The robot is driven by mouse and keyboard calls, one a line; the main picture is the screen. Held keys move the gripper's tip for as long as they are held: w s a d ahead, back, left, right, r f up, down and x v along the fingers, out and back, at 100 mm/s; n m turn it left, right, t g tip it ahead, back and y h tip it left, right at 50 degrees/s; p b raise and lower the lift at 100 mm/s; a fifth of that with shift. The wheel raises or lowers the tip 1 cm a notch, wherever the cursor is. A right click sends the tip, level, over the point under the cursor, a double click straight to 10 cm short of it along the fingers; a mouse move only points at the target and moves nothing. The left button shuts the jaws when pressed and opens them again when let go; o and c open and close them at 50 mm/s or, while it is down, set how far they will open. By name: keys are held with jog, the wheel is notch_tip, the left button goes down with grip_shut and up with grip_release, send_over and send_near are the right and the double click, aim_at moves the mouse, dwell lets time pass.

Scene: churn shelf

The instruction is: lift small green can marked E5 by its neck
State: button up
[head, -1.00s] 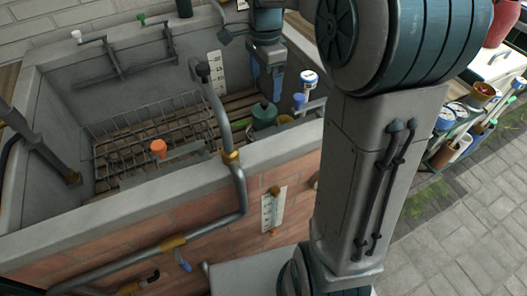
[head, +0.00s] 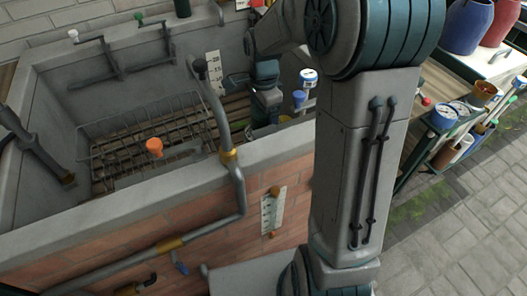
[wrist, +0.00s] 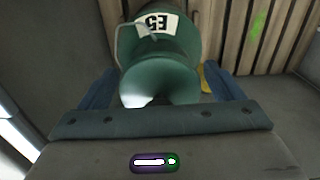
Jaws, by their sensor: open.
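The small green can (wrist: 165,58) fills the upper middle of the wrist view. Its white label (wrist: 158,24) marked E5 appears upside down, and a thin wire handle runs beside it. My gripper (wrist: 160,88) is open, with one blue finger on each side of the can's narrowed part. I cannot tell whether either finger touches it. In the head view my gripper (head: 266,100) points down inside the grey trough, and it hides most of the can.
The grey trough (head: 120,203) has a wire rack (head: 130,150) at its left and a slatted floor. A bent grey pipe (head: 222,120) rises over the front wall. A blue-capped container (head: 300,98) stands close right of my gripper. Slats stand behind the can.

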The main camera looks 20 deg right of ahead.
jog(key=c, duration=1.7)
jog(key=shift+r, duration=0.1)
grip_shut()
